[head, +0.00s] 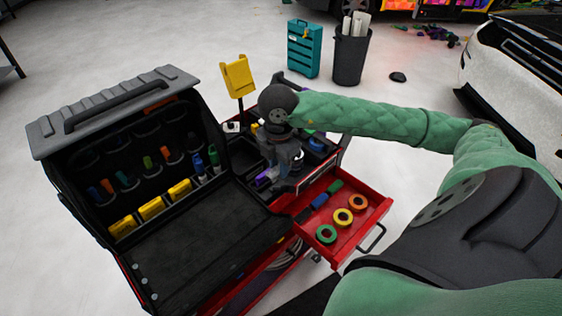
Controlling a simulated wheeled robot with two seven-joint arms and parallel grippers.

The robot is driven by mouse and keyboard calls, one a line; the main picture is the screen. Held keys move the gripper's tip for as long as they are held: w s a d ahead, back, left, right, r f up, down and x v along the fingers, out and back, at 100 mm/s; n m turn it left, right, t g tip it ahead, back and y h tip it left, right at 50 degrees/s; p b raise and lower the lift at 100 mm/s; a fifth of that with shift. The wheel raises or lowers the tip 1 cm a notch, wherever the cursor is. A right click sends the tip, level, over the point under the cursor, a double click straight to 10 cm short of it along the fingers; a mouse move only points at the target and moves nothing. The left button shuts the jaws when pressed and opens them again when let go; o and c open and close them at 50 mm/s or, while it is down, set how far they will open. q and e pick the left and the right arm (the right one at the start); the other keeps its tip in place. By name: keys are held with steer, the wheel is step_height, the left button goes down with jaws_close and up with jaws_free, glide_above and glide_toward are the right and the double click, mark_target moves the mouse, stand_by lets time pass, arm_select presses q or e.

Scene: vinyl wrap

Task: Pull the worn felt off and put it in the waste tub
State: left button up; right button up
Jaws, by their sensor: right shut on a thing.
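My right gripper (275,178) points down over the cart's top tray, beside the open black tool case. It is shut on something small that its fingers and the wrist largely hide. A purple piece (263,179) shows right beside the fingertips; I cannot tell whether it is the held thing. I cannot make out the worn felt. No waste tub can be told for certain among the containers on the cart. My left gripper is out of view.
A red drawer (373,213) stands open with green, yellow and orange tape rolls. The open tool case (190,235) has a bare black floor. A yellow holder (237,76) rises behind the cart. A dark bin (349,62) with white rolls and a teal case (304,49) stand beyond.

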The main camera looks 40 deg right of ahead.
mark_target(278, 168)
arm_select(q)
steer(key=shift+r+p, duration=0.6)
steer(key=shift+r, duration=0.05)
arm_select(e)
steer(key=shift+r, duration=1.5)
